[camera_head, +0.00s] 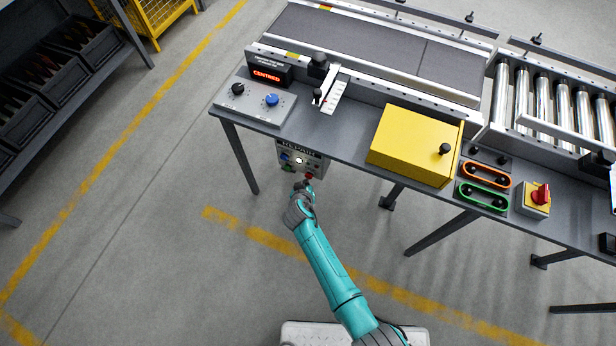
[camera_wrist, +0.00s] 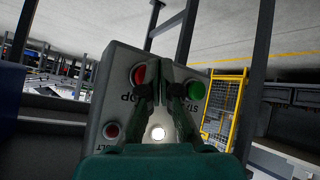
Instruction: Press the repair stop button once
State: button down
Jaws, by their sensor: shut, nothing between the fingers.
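The grey control box marked REPAIR (camera_head: 314,167) hangs under the front edge of the workbench. Its red stop button (camera_head: 309,177) is at the lower right in the head view. The stop button also shows in the wrist view (camera_wrist: 139,75), above the upside-down STOP lettering. My gripper (camera_head: 305,186) is shut and empty, just in front of the box's lower edge. In the wrist view my gripper's fingertips (camera_wrist: 163,84) overlap the box face between the red button and the green start button (camera_wrist: 194,90). I cannot tell whether they touch the box.
A lit white lamp (camera_wrist: 158,133) and a small red lamp (camera_wrist: 111,130) are on the box face. Bench legs stand either side; floor in front is clear.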

jog(key=shift+s+a, duration=0.1)
jog(key=shift+s, duration=0.25)
jog(key=s, duration=0.1)
jog(key=s+a, duration=0.1)
jog(key=s, duration=0.2)
jog(key=shift+s+a, duration=0.35)
dwell(0.9)
jog(key=s+d+r+t+y, duration=0.1)
jog(key=s+d+r, duration=0.2)
jog(key=s+d, duration=0.7)
jog(key=s+d+r+y, duration=0.1)
jog(key=s+d+r, duration=0.1)
jog(key=s+d, duration=0.7)
jog(key=s+d+r+m+t, duration=0.1)
jog(key=s+r, duration=0.5)
jog(key=r, duration=0.4)
jog(key=s+d+r+m+t+h, duration=0.1)
jog(key=s+d+r+t, duration=0.1)
jog(key=s+r, duration=0.4)
jog(key=s+d+r+m+t, duration=0.1)
jog(key=s+r, duration=0.5)
jog(key=r, duration=0.7)
jog(key=shift+s+d+r+h, duration=0.3)
jog(key=shift+s+d+r, duration=0.1)
jog(key=shift+d, duration=0.15)
